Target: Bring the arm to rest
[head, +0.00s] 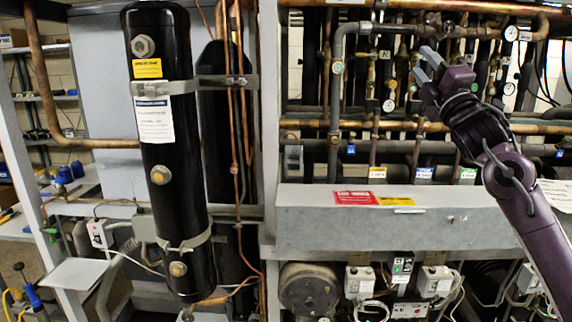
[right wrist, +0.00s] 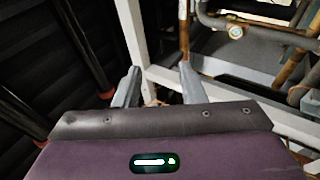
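My right arm (head: 530,220) comes in from the lower right in the head view and reaches up in front of the pipe rack. My right gripper (head: 426,64) is raised at the upper right, with its grey fingers pointing up and left. The right wrist view shows the gripper (right wrist: 161,86) with its two fingers apart and nothing between them. I cannot tell how close the fingertips are to the pipes behind. My left arm and gripper are not in view.
A black cylinder tank (head: 172,215) stands at the left. Copper and grey pipes with valves and gauges fill the rack behind my right gripper. A grey ledge (head: 300,222) with red and yellow labels crosses below. A shelf with blue items (head: 64,173) is at far left.

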